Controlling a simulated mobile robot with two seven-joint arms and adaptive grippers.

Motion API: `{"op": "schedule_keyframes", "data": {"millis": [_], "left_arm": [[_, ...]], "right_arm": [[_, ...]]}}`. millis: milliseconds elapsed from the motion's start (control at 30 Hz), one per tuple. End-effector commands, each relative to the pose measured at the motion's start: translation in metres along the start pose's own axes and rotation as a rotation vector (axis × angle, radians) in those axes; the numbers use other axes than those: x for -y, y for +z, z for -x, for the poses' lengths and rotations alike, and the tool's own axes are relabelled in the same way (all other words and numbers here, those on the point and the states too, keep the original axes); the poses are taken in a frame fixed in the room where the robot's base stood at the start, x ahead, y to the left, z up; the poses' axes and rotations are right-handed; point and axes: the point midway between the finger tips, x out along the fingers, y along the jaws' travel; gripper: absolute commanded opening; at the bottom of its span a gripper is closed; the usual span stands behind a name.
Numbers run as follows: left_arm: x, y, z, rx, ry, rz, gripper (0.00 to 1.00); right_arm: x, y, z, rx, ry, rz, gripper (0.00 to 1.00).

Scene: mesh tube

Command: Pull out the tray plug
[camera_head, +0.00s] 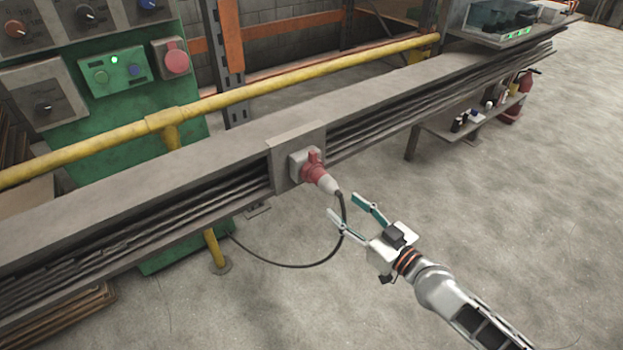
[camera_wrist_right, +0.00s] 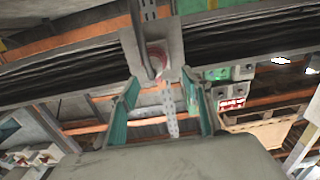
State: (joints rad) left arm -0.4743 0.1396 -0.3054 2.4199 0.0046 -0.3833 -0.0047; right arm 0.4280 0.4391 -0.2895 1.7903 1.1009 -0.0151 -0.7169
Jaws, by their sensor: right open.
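The tray plug (camera_head: 325,180) is red and pale grey and sits in a red-lidded socket (camera_head: 300,163) on a grey plate (camera_head: 281,172) on the side of the cable tray (camera_head: 180,166). A black cable (camera_head: 300,265) hangs from the plug's end in a loop. My right gripper (camera_head: 343,207) is open and empty, its fingers apart near the plug's cable end, not closed on it. In the right wrist view the plug (camera_wrist_right: 157,60) shows ahead, between and beyond the open teal fingers (camera_wrist_right: 160,90). My left gripper is not in view.
A yellow rail (camera_head: 270,94) runs behind the tray. A green control cabinet (camera_head: 120,75) stands at the back left. A shelf (camera_head: 468,122) with small bottles and a red extinguisher (camera_head: 524,82) are at the right. The floor on the right is clear.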

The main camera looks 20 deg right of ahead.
Motion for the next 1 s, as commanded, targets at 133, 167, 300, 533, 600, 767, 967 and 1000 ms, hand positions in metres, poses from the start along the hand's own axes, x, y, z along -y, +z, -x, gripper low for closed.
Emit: {"op": "schedule_keyframes", "data": {"millis": [133,167,300,533,600,767,967,1000], "left_arm": [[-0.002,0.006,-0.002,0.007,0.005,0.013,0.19],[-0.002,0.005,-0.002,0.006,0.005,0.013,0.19],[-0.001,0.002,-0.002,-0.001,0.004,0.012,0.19],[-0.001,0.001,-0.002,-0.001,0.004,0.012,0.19],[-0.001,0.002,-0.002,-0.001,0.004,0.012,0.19],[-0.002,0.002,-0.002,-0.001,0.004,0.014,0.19],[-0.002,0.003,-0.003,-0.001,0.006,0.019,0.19],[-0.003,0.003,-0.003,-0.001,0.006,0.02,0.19]], "right_arm": [[-0.013,0.007,-0.012,-0.013,0.01,-0.01,0.49],[-0.014,0.006,-0.013,-0.017,0.011,-0.01,0.49],[-0.017,-0.001,-0.016,-0.027,0.013,-0.01,0.49],[-0.016,-0.001,-0.016,-0.027,0.013,-0.01,0.49],[-0.016,-0.001,-0.018,-0.027,0.013,-0.01,0.49],[-0.017,-0.001,-0.029,-0.026,0.014,-0.01,0.49],[-0.017,-0.001,-0.056,-0.026,0.014,-0.012,0.49],[-0.017,-0.001,-0.061,-0.026,0.014,-0.013,0.49]]}}
